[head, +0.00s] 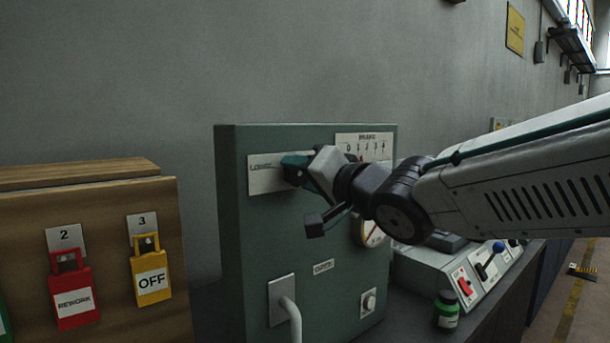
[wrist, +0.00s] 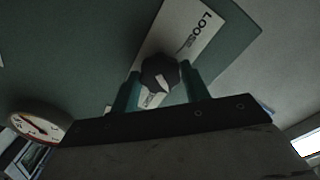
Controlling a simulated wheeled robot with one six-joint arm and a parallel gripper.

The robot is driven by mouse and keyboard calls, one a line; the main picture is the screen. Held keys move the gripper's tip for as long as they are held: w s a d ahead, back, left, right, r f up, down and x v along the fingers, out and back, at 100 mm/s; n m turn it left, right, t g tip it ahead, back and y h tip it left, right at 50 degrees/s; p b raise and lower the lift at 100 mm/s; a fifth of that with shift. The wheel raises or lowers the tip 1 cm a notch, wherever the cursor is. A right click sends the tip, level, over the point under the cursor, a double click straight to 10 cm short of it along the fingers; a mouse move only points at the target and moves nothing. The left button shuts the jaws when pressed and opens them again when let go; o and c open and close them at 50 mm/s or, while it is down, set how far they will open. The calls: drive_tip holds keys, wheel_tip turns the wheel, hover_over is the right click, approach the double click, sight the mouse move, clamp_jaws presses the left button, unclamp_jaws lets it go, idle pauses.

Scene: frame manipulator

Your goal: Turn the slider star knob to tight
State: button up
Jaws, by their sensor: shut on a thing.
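The slider star knob (wrist: 160,74) is dark and many-sided, with a pale pointer mark on its face. It sits on a white label plate (wrist: 201,30) whose readable end says "LOOSE". My gripper (wrist: 160,88) has one teal finger on each side of the knob and is shut on it. In the head view, my gripper (head: 294,168) reaches the upper part of the green panel (head: 300,225) from the right. There it hides the knob and the plate's right part; the plate's left end (head: 262,176) shows.
A brake scale (head: 364,141) and a partly hidden dial gauge (head: 374,234) lie near my wrist. A handle (head: 290,312) projects from the panel's lower left. A wooden board (head: 110,215) with red and yellow tags stands left. A control box (head: 455,275) and green bottle (head: 446,310) stand right.

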drive_tip(key=m, duration=0.4)
drive_tip(key=shift+m, duration=2.2)
drive_tip(key=o, duration=1)
drive_tip(key=shift+v, duration=3.9)
drive_tip(key=shift+w, duration=0.1)
